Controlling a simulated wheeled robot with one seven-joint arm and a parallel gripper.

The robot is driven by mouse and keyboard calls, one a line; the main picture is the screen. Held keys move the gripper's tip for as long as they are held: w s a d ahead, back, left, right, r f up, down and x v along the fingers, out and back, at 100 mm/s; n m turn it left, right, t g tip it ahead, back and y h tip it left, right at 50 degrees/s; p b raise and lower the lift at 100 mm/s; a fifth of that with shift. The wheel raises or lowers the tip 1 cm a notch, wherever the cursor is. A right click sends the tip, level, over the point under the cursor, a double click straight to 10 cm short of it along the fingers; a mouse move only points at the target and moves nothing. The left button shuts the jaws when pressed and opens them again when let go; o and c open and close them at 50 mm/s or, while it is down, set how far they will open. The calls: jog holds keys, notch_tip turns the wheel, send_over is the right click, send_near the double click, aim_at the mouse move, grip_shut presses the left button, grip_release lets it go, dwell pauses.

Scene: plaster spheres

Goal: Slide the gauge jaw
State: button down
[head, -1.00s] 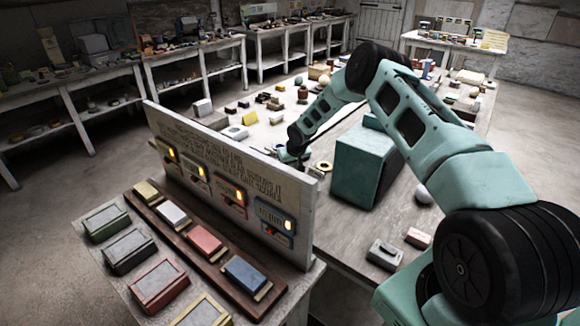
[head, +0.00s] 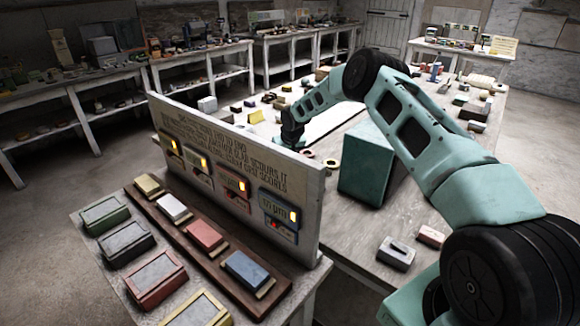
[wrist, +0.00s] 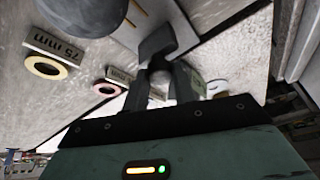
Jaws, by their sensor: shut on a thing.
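In the wrist view my gripper (wrist: 164,88) has its two grey fingers closed around a dark grey piece (wrist: 158,42), which appears to be the gauge jaw. The piece rises from between the fingertips against a pale grey surface. Part of it is hidden by the fingers. A grey sphere (wrist: 85,14) is at the upper left, apart from my fingers. In the head view my gripper end is low behind the upright lettered board (head: 245,165); the fingertips and the held piece are hidden there.
A yellow ring (wrist: 43,67) lies by a "75 mm" label (wrist: 55,46). A pink ring (wrist: 107,90) and a white ring (wrist: 217,88) lie nearer my fingers. A teal block (head: 365,165) stands right of my forearm. Small boxes crowd the front bench (head: 120,290).

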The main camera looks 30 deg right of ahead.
jog(key=shift+w+a+r, duration=0.1)
jog(key=shift+w+r, duration=0.05)
jog(key=shift+w, duration=0.05)
jog(key=c, duration=1.1)
grip_release()
jog(key=shift+c, duration=0.2)
jog(key=b+v, duration=0.4)
jog(key=v, duration=1.3)
jog(key=shift+b, duration=0.3)
jog(key=shift+s+r, duration=0.1)
